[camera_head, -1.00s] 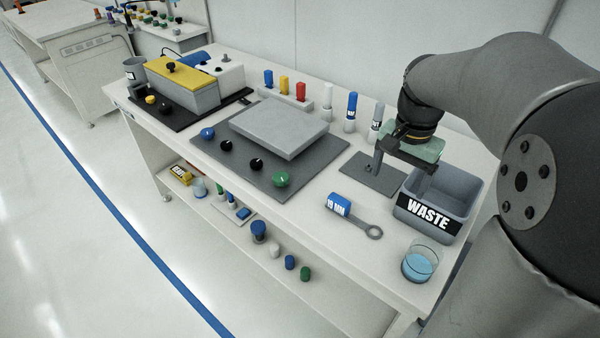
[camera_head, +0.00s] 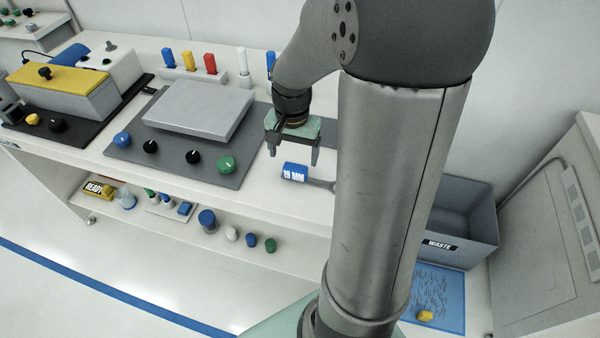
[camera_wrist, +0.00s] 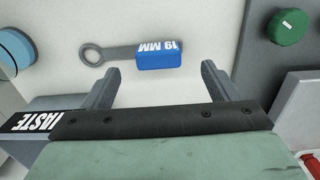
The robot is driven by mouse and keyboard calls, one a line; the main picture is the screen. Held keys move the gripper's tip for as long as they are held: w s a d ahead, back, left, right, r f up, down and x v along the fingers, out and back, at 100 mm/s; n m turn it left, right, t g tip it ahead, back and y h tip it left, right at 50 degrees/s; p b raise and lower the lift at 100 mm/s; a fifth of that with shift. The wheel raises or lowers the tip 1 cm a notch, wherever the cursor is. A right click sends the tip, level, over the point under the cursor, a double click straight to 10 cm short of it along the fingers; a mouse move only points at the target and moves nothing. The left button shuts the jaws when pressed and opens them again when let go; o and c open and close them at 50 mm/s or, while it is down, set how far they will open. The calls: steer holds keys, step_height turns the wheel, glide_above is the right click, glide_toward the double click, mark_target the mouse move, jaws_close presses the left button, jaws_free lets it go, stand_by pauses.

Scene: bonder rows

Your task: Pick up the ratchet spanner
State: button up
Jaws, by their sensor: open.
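The ratchet spanner (camera_head: 296,173) lies flat on the white bench top, with a blue handle block marked 19 MM and a grey shaft. In the head view my arm hides its ring end. In the wrist view the whole spanner (camera_wrist: 158,54) shows, ring end to the left and blue block to the right. My gripper (camera_head: 293,154) is open and empty, just above and behind the blue block. In the wrist view the two fingers of my gripper (camera_wrist: 160,82) stand apart, the blue block lying beyond the gap between them.
A dark plate with a grey slab (camera_head: 198,108) and several knobs, including a green knob (camera_head: 226,164), lies left of the spanner. A grey waste bin (camera_head: 466,222) stands to the right. A round blue-topped item (camera_wrist: 14,52) is at the wrist view's left edge.

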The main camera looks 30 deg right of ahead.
mark_target(295, 166)
steer(key=f, duration=0.6)
steer(key=shift+w+d+f+p, duration=0.1)
steer(key=shift+d+f+p, duration=0.1)
steer(key=shift+d+p, duration=0.1)
steer(key=c, duration=1.2)
steer(key=shift+r, duration=0.1)
